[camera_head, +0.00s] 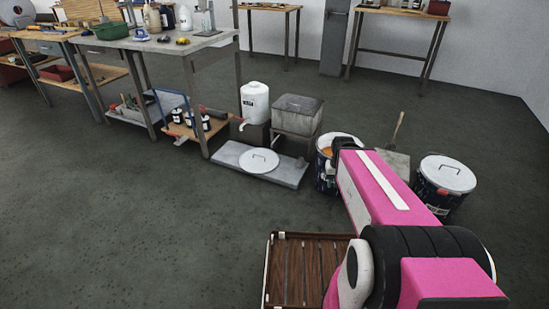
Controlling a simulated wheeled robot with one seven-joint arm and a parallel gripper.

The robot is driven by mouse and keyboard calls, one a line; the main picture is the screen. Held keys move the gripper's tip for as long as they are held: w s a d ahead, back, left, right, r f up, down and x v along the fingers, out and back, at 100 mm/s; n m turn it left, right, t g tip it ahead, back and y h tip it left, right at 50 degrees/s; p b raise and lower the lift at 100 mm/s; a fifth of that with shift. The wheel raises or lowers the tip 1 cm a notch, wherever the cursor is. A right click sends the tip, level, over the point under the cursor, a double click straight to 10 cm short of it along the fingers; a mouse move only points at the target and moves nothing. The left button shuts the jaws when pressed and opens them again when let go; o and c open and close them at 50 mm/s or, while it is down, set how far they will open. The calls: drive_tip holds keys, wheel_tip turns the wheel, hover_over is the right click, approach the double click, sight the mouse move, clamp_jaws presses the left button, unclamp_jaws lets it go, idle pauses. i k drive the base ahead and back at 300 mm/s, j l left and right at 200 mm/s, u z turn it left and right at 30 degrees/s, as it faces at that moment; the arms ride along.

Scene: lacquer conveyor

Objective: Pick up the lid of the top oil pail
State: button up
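A round white lid with a handle (259,161) lies flat on a low grey slab (290,175) on the floor. A dark pail (324,178) with a pale rim stands to its right. It looks uncovered, with something orange inside, and my pink arm hides its right part. Another dark pail (430,194) stands further right, with a pale lid and handle (449,174) on top. I cannot tell which pail is the top oil pail. My arm reaches across the lower right, but I cannot see my gripper.
A brown slatted wooden surface (294,272) lies at the bottom, partly behind my arm. A white canister (255,102) and a grey bin (297,114) stand behind the slab. A workbench (214,41) is at the upper left. The left floor is clear.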

sight(256, 160)
drive_tip(key=i+j+z, duration=0.15)
drive_tip(key=j, duration=0.3)
drive_tip(key=i+j+z, duration=0.15)
drive_tip(key=j, duration=0.25)
drive_tip(key=j+z, duration=0.15)
drive_tip(key=j, duration=0.3)
drive_tip(key=i+j+z, duration=0.2)
drive_tip(key=j, duration=0.3)
drive_tip(key=i+j, duration=0.1)
drive_tip(key=j, duration=1.05)
drive_tip(key=i+j+z, duration=0.1)
drive_tip(key=j, duration=1.1)
drive_tip(key=i+j, duration=0.1)
drive_tip(key=j, duration=1.1)
